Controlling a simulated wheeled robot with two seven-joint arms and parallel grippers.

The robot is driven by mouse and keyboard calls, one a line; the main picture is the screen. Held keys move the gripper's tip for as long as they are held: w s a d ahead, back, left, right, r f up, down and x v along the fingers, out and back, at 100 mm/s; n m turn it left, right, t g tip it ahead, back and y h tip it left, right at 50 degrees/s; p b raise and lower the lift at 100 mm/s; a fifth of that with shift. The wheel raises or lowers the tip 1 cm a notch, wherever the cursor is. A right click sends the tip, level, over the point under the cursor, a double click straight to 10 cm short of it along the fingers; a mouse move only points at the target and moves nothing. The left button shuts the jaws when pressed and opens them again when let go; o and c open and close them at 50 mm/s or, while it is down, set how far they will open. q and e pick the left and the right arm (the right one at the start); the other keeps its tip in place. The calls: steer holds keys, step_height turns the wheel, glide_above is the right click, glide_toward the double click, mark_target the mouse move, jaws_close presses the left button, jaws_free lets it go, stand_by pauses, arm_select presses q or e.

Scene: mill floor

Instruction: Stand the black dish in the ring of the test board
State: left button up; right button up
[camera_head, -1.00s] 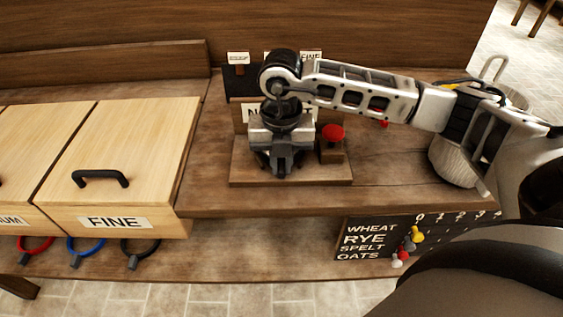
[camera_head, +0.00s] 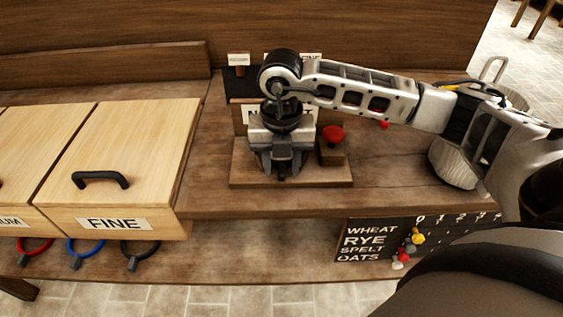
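The test board (camera_head: 335,174) is a wooden base on the bench with a red knob (camera_head: 333,134) on a small block at its right and an upright label behind it. My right gripper (camera_head: 281,172) points down over the middle of this board, low and close to its surface. The gripper covers the board's middle, so I cannot make out the ring. I cannot pick out the black dish; dark shapes at the fingertips blend with the fingers. Whether the fingers are apart or closed on something is not clear. My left gripper is out of view.
Wooden bins with black handles stand at left, one labelled FINE (camera_head: 114,224). Red, blue and black rings (camera_head: 141,248) hang below them. A black tally board (camera_head: 370,240) with coloured pegs is at the front right. A pale woven basket (camera_head: 452,162) stands behind my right arm.

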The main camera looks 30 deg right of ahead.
step_height(320, 180, up, 16)
steer(key=shift+f, duration=0.2)
